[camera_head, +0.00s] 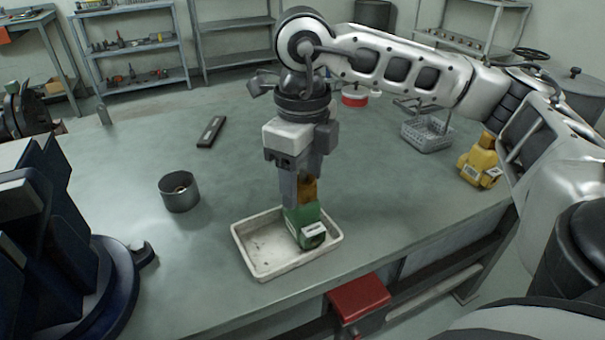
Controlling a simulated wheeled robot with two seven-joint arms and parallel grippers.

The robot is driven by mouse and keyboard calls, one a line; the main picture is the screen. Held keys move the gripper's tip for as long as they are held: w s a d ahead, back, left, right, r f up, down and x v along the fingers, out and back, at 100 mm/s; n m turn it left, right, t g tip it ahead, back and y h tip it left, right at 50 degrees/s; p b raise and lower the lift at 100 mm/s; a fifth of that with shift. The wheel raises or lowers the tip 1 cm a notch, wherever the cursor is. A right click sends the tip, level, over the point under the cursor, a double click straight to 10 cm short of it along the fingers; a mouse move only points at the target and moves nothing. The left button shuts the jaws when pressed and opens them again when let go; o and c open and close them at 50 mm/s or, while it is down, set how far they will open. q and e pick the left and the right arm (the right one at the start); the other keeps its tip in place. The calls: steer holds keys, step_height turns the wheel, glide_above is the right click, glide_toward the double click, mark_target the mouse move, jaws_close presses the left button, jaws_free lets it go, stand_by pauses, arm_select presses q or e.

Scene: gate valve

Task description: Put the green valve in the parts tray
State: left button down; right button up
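The green valve (306,229) is a green block with a white label and a brownish-yellow upper part. It stands roughly upright at the right side of the parts tray (262,246), a shallow off-white tray near the front of the bench. My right gripper (297,200) points straight down over the tray, its fingers around the upper part of the valve, and appears shut on it. Whether the valve's underside touches the tray floor cannot be told. The fingers hide part of the valve's top. My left gripper is not in view.
A dark round cup (179,191) stands left of the tray. A flat dark bar (211,132) lies behind it. A yellow valve (480,163) and grey basket (428,133) stand to the right. A dark blue vise-like object (112,285) fills the left front. The bench's middle is clear.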

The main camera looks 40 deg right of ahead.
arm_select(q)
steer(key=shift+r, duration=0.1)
arm_select(e)
steer(key=shift+r, duration=0.1)
steer(key=shift+r, duration=0.3)
arm_select(q)
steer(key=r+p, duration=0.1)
steer(key=p, duration=0.2)
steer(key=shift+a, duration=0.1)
arm_select(e)
step_height(320, 180, up, 12)
steer(key=shift+f, duration=0.2)
